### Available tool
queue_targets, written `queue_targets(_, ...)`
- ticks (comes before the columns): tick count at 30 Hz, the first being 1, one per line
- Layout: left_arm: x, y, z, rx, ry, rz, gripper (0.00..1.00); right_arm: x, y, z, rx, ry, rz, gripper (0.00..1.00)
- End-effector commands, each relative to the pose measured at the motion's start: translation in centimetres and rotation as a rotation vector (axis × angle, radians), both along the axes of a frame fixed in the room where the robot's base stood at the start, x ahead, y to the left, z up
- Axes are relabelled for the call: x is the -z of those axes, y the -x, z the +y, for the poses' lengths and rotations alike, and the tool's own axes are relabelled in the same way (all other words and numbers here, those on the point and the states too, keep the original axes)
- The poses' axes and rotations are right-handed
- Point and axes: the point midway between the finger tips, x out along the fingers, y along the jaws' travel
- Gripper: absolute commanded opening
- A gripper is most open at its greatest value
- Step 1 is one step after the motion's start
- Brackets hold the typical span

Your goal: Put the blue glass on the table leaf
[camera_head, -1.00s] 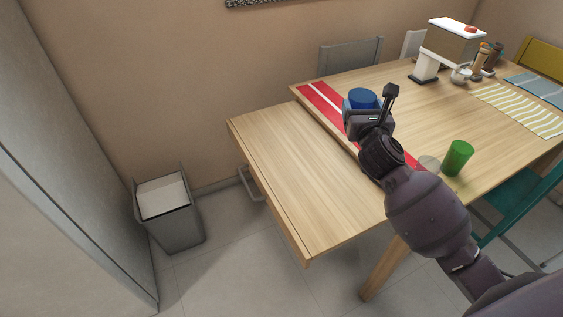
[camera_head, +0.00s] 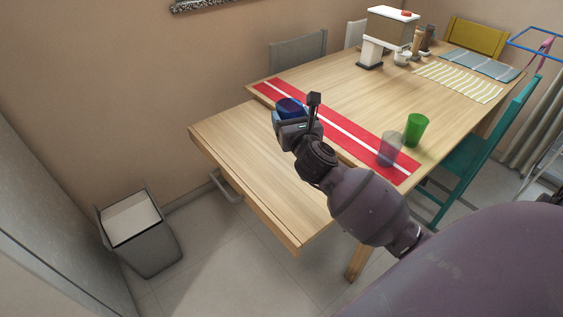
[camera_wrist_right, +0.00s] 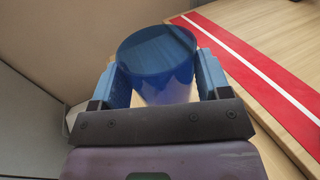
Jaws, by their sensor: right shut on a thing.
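The blue glass (camera_head: 289,106) is between the fingers of my right gripper (camera_head: 287,116). In the right wrist view the blue glass (camera_wrist_right: 157,62) fills the gap between both blue fingers of the gripper (camera_wrist_right: 160,82), which are shut on it. In the head view the gripper hides the lower part of the glass. The table leaf (camera_head: 247,164) is the bare wooden panel on the near left side of the table. The gripper shows over the boundary between the leaf and the red runner. I cannot tell how high the glass is. My left gripper is out of view.
A red runner with a white stripe (camera_head: 364,138) lies along the table's near left end. A grey bin (camera_head: 142,238) stands on the floor at left. Most of the leaf is clear.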

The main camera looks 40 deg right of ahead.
Motion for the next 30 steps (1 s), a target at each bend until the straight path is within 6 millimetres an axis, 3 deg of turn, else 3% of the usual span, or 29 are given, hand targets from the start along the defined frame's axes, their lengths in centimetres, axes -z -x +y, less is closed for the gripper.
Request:
queue_targets(1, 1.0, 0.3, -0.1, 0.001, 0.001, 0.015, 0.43, 2.1, 0.0, 0.0, 0.000, 0.000, 0.013, 0.41)
queue_targets(9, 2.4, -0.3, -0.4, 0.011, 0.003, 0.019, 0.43, 7.9, 0.1, 0.0, 0.001, -0.001, 0.012, 0.41)
queue_targets(20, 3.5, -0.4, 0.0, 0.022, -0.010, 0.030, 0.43, 10.7, 0.0, 0.0, 0.000, 0.001, 0.004, 0.41)
queue_targets(27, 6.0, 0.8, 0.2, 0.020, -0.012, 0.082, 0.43, 14.9, 0.1, 0.0, 0.000, -0.001, 0.011, 0.41)
queue_targets(30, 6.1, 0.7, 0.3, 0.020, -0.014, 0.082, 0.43, 15.6, 0.1, 0.0, 0.000, 0.001, 0.008, 0.41)
